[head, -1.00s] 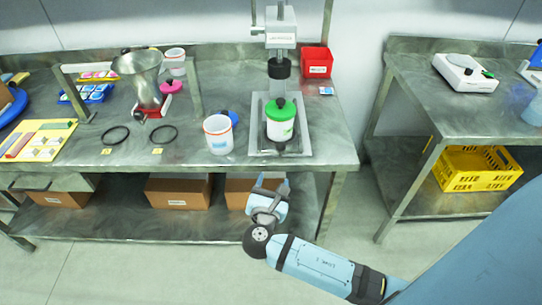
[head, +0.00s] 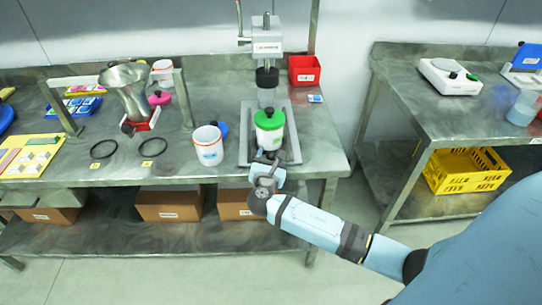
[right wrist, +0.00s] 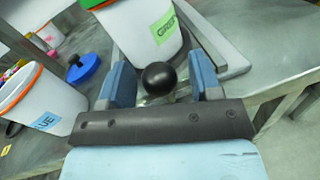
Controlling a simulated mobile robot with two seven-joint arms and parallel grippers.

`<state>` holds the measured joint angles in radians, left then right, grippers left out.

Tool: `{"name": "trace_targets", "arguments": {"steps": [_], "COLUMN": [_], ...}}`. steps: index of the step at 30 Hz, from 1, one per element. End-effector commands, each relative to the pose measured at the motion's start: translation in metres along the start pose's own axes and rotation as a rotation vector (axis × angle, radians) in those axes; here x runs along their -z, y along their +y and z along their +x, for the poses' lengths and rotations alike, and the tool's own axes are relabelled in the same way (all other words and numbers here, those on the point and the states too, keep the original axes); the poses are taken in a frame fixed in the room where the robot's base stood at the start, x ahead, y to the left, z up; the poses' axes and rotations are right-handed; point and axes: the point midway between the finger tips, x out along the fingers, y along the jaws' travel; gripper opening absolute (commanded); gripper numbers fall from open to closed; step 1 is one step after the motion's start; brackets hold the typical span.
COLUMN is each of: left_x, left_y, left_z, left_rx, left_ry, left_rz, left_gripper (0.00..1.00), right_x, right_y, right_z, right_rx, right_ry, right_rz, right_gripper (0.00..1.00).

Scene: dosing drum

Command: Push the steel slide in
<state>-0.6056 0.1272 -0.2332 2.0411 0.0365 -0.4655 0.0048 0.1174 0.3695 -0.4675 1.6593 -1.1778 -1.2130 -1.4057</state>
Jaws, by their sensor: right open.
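The steel slide appears to be the flat plate under the press (head: 247,135), carrying a white drum with a green lid (head: 269,131). In the right wrist view, a black ball knob (right wrist: 158,78) is in front of the drum with a green label (right wrist: 150,35). My right gripper (head: 269,160) is at the front edge of the plate, low in front of the drum. In the wrist view its open fingers (right wrist: 163,82) stand on both sides of the knob. Whether they touch it I cannot tell. The gripper hides the knob in the head view. My left gripper is not in view.
A white drum with a blue label (head: 208,148) stands left of the slide, a blue lid (head: 221,130) behind it. The press (head: 267,45) rises above the green-lidded drum. A red bin (head: 304,71) is at the back. A steel hopper (head: 127,85) stands at the left.

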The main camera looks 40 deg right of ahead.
Motion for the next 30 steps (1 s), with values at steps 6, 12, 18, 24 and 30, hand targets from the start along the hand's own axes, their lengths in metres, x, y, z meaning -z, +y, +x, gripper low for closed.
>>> {"name": "trace_targets", "arguments": {"steps": [6,12,18,24,30], "left_x": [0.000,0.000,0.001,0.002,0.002], "left_y": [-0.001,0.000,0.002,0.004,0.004], "left_z": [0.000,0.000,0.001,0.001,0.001], "left_rx": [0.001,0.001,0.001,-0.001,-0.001], "left_ry": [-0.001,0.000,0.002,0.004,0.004], "left_rz": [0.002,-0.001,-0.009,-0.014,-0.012], "left_gripper": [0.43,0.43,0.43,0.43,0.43], "right_x": [0.000,0.000,0.000,0.000,0.001], "right_y": [0.000,0.000,0.000,0.006,0.009], "right_z": [0.001,0.001,0.001,0.029,0.047], "right_rx": [0.000,0.000,0.000,0.002,0.001], "right_ry": [0.000,0.000,0.000,-0.004,-0.002], "right_rz": [0.000,0.000,0.000,-0.002,0.000], "right_gripper": [0.58,0.26,0.00,0.00,0.00]}}
